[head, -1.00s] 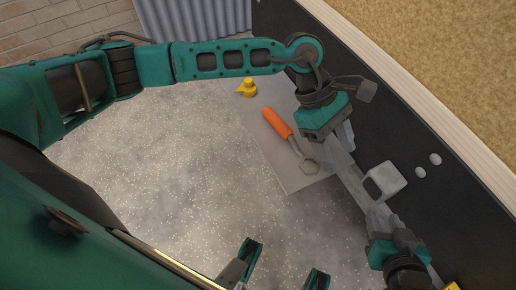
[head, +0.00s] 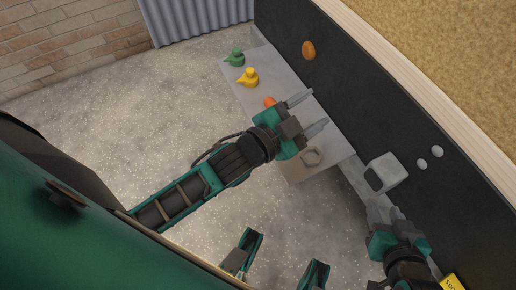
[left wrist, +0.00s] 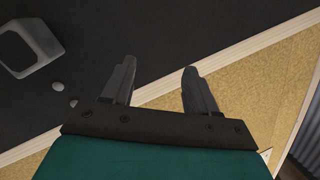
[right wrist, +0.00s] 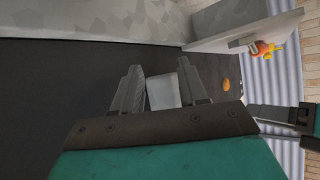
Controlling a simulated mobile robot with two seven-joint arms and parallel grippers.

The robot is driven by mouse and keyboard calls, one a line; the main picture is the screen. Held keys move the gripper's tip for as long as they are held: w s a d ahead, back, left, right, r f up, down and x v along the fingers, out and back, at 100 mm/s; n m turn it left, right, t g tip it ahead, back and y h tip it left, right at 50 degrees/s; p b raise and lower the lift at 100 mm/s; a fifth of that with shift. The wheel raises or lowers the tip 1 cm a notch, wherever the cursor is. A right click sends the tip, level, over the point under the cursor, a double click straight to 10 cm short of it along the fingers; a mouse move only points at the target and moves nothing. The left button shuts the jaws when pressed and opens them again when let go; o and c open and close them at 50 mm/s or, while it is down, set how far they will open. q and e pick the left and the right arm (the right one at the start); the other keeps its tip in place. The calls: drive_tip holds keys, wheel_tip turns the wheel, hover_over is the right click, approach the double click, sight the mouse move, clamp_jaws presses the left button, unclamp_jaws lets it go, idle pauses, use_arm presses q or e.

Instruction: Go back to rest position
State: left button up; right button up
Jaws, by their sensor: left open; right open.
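My left gripper (head: 308,112) is open and empty. In the head view it is over the grey shelf, above the orange-handled wrench, whose orange handle end (head: 270,102) and ring end (head: 312,156) show on either side of it. The middle of the wrench is hidden. My right gripper (head: 388,214) is at the lower right of the head view, near the dark wall; it is open and empty, with both fingers apart in the right wrist view (right wrist: 168,90).
A green duck (head: 235,57) and a yellow duck (head: 250,77) stand on the grey shelf (head: 300,172). A light grey box-shaped fixture (head: 388,170), two white knobs (head: 437,151) and an orange oval (head: 308,50) are on the dark wall. The speckled floor to the left is clear.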

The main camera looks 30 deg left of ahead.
use_arm(q)
drive_tip(key=s+a+f+n+g+y, duration=0.45)
drive_tip(key=s+a+f+n, duration=0.35)
drive_tip(key=f, duration=0.3)
wheel_tip(320, 180, up, 6)
drive_tip(key=s+a+p, duration=0.2)
drive_tip(key=p, duration=0.8)
drive_tip(key=shift+s+f+n, duration=0.2)
drive_tip(key=shift+n, duration=0.1)
use_arm(e)
wheel_tip(320, 180, up, 6)
drive_tip(key=s+d+h, duration=0.1)
drive_tip(key=d, duration=0.2)
drive_tip(key=shift+s+f, duration=0.15)
drive_tip(key=shift+s, duration=0.15)
use_arm(q)
drive_tip(key=shift+a+f+g+y, duration=0.1)
drive_tip(key=shift+a+g+y, duration=0.05)
drive_tip(key=shift+g+y, duration=0.1)
